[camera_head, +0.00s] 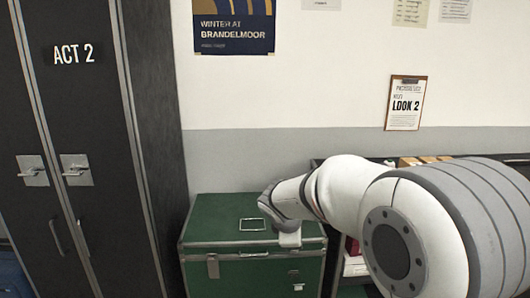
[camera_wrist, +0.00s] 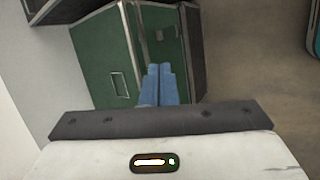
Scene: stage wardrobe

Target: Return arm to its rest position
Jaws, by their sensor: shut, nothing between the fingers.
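My arm (camera_head: 335,190) reaches in from the right in the head view, its end above the green trunk's lid. The gripper's fingers are hidden behind the arm there. In the wrist view my gripper (camera_wrist: 159,70) shows two blue fingers side by side, shut with nothing between them. Behind them in that view is the green trunk (camera_wrist: 95,60) with metal edges and a latch. The trunk (camera_head: 215,230) is closed in the head view.
A black cabinet (camera_head: 90,130) marked ACT 2 stands at the left, doors shut. A shelf (camera_head: 318,163) with boxes is partly hidden behind my arm. A clipboard (camera_head: 405,103) reading LOOK 2 and a poster (camera_head: 233,27) hang on the wall. Open floor (camera_wrist: 250,50) shows beside the trunk.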

